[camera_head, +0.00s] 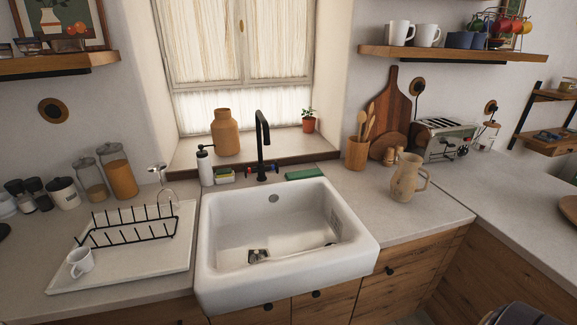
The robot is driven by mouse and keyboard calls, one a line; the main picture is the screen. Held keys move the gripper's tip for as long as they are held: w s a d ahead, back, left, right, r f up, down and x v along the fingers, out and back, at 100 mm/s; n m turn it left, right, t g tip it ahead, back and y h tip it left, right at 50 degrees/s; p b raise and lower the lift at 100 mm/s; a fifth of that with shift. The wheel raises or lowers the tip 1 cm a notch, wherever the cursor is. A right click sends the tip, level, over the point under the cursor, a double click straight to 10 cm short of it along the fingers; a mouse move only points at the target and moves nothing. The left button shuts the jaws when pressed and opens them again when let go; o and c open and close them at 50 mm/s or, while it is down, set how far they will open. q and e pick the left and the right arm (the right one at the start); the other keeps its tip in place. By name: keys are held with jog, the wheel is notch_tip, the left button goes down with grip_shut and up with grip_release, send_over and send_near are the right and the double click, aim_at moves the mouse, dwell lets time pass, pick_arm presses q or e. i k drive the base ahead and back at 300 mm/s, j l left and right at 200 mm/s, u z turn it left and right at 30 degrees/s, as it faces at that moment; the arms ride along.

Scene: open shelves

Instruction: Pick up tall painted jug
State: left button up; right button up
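A tall beige jug (406,179) stands upright on the counter to the right of the sink. Its handle points right and its spout is at the top. It looks like the jug the task names, though any painted pattern is too small to make out. It stands apart from the things around it, and nothing hides it. Neither of my grippers is in view.
The white sink (372,254) with a black tap (262,145) is left of the jug. Behind it are a utensil pot (356,154), cutting boards (391,100) and a toaster (447,142). The counter in front and right of the jug is clear. A wall shelf (452,55) hangs above.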

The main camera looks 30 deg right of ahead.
aim_at(404, 183)
jog(key=z, duration=1.9)
